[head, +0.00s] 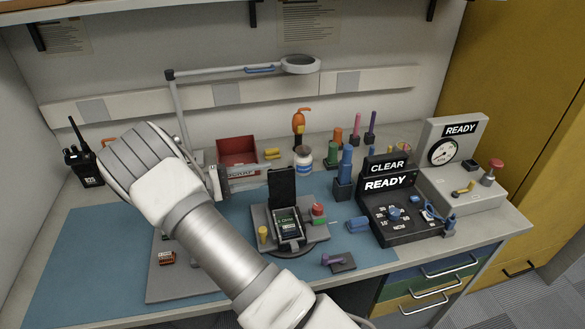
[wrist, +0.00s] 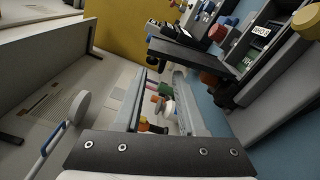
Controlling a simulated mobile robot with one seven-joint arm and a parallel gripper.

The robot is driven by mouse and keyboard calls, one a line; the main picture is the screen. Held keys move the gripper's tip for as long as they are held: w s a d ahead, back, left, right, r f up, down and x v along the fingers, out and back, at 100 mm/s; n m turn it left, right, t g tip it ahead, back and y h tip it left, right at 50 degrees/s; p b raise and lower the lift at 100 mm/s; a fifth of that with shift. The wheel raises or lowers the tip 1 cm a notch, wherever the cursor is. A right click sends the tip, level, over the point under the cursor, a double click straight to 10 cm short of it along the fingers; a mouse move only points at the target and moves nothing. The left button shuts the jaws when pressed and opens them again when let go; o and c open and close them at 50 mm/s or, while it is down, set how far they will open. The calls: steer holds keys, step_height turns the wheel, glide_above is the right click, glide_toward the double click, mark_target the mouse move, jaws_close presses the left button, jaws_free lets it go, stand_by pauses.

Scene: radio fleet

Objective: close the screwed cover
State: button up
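A grey fixture (head: 258,217) sits on the blue mat and holds a radio (head: 289,226) with a lit screen. A black cover plate (head: 282,186) stands upright, open, at the radio's far end; it also shows in the wrist view (wrist: 192,58). A yellow knob (head: 263,233) is on the fixture's left and a red knob (head: 319,209) on its right. My gripper (head: 217,184) is left of the cover, apart from it. In the wrist view my gripper (wrist: 163,92) appears open, with a gap between its fingers and nothing held.
A black CLEAR/READY box (head: 388,212) stands to the right, and a grey gauge unit (head: 455,170) beyond it. A red bin (head: 238,150), a white jar (head: 303,158) and coloured tools stand behind. A lamp arm (head: 225,71) crosses above. A walkie-talkie (head: 84,160) is far left.

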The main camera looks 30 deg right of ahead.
mark_target(292, 168)
steer(key=x, duration=0.8)
steer(key=shift+d, duration=0.2)
jaws_close()
stand_by(1.1)
